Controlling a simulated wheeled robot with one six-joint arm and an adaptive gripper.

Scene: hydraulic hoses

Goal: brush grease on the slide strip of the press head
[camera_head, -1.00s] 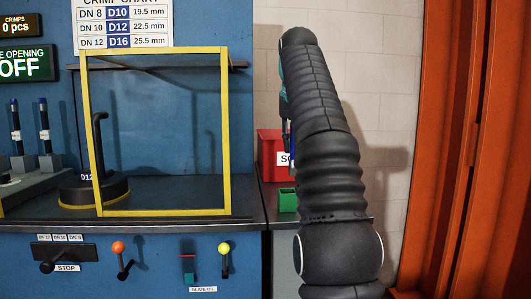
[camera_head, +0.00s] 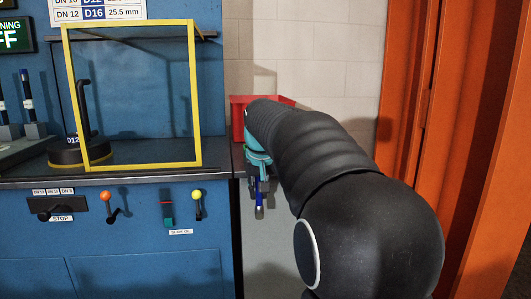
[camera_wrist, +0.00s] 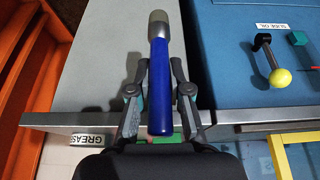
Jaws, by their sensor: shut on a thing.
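My gripper (camera_wrist: 160,72) is shut on a brush with a blue handle (camera_wrist: 160,95) and a pale grey-tan end (camera_wrist: 158,22). The brush lies between both fingers in the wrist view. In the head view my gripper (camera_head: 258,166) is in front of the red bin, with the brush (camera_head: 259,210) hanging below it. A "GREAS…" label (camera_wrist: 88,142) shows at the edge of the grey side cabinet, and a green thing (camera_wrist: 165,141) is mostly hidden behind my gripper.
The blue press stands left, with a yellow guard frame (camera_head: 196,100) above its dark ledge. Its front has levers with an orange knob (camera_head: 105,196) and a yellow knob (camera_head: 197,194). A red bin (camera_head: 237,122) stands behind my arm. An orange post (camera_head: 400,110) rises at right.

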